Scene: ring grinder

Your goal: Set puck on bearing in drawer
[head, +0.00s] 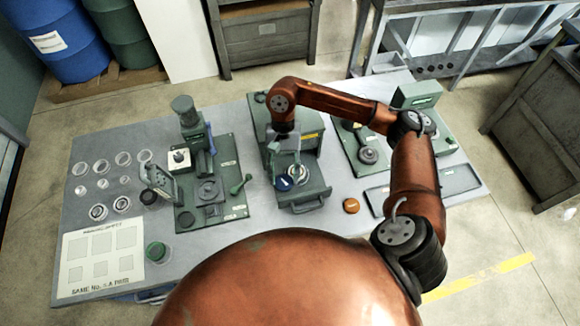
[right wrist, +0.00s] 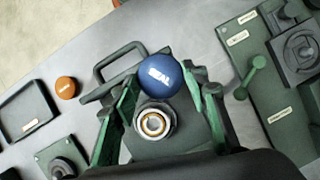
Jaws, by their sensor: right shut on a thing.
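My right gripper (head: 284,172) is shut on a blue puck (head: 283,184), with its fingers on either side of it. In the right wrist view the blue puck (right wrist: 160,77) shows pale lettering on its face. The open drawer (head: 309,203) of the green machine lies below. The ring-shaped bearing (head: 298,173) sits in the drawer; it also shows in the right wrist view (right wrist: 154,122), with an orange-brown inner ring. The puck appears beside the bearing in both views, not centred on it; its height above the drawer is unclear. My left gripper is not in view.
An orange puck (head: 351,205) lies on the table right of the drawer. A dark tray (head: 455,181) is farther right. A green press station (head: 211,190) stands left, with several rings and cups beyond it. Bare table surrounds the orange puck.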

